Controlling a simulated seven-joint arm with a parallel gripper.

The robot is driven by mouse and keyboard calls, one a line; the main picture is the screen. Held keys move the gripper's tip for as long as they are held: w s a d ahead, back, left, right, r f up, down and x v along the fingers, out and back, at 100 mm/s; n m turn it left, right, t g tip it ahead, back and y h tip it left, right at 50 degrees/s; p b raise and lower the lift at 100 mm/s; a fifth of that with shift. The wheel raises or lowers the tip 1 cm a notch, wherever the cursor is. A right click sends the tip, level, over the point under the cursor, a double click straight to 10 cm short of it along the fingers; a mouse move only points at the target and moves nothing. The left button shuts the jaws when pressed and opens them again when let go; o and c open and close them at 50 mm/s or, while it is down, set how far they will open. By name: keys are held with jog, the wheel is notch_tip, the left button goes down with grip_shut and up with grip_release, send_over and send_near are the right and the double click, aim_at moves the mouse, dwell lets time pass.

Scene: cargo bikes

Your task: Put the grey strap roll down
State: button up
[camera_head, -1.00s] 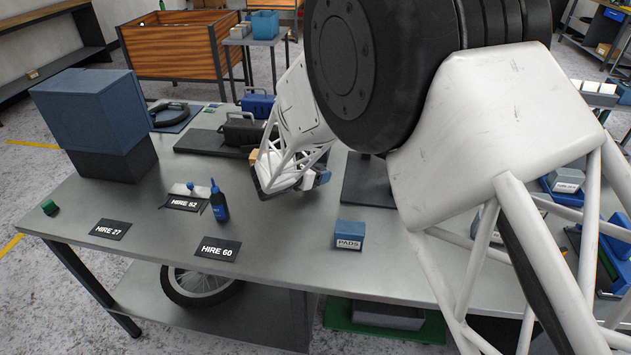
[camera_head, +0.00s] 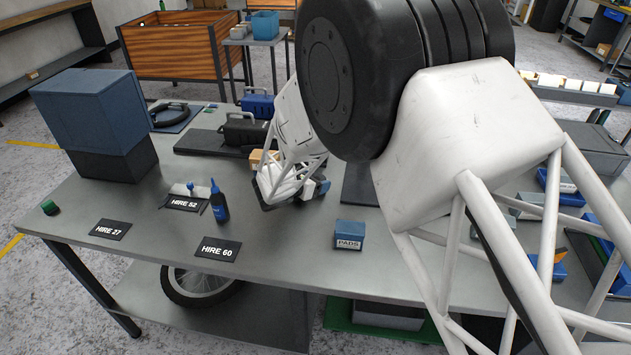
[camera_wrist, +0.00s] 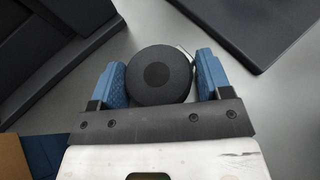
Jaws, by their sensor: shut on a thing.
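The grey strap roll (camera_wrist: 160,74) is a dark round coil in the wrist view. My gripper (camera_wrist: 161,82) has its two blue-padded jaws on either side of the roll and is shut on it. In the head view my gripper (camera_head: 296,197) is low over the middle of the bench, beside the dark mats. The roll is hidden behind my arm there. I cannot tell whether the roll touches the bench top.
The grey metal bench (camera_head: 286,256) holds a blue PADS box (camera_head: 349,236), a blue bottle (camera_head: 218,202) and HIRE cards (camera_head: 218,249) near its front. A black case (camera_head: 243,130) stands behind my gripper. A dark mat (camera_head: 361,180) lies to its right. Bare bench lies in front.

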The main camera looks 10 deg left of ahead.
jog(key=shift+f, duration=0.1)
jog(key=o, duration=1)
jog(key=shift+c, duration=0.2)
jog(key=shift+v, duration=6.05)
jog(key=shift+d, duration=0.1)
